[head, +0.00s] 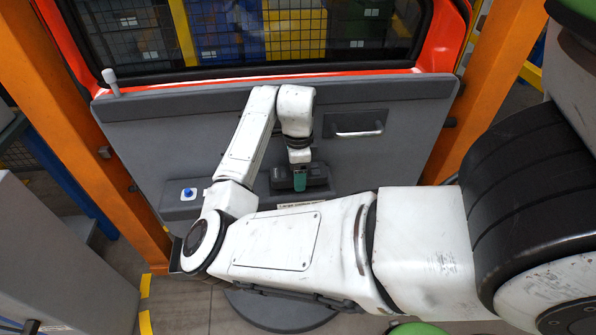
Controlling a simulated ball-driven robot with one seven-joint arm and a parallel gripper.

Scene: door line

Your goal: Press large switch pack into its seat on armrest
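A grey door panel (400,143) stands upright ahead of me, with an armrest (342,187) projecting from its lower middle. A dark block that looks like the large switch pack (318,174) is at the armrest. My gripper (299,182) points down at this block, with a teal part at its tip. The tip overlaps the block in the picture. I cannot tell whether the fingers hold the block, touch it or only stand in front of it. The block's underside and its seat are hidden. A small label (298,205) with unreadable print is below the block.
A pull handle (358,131) is at the upper right, and a light peg (110,79) stands at the top left. Orange posts (80,130) flank the door. A grey cabinet (60,260) is at lower left.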

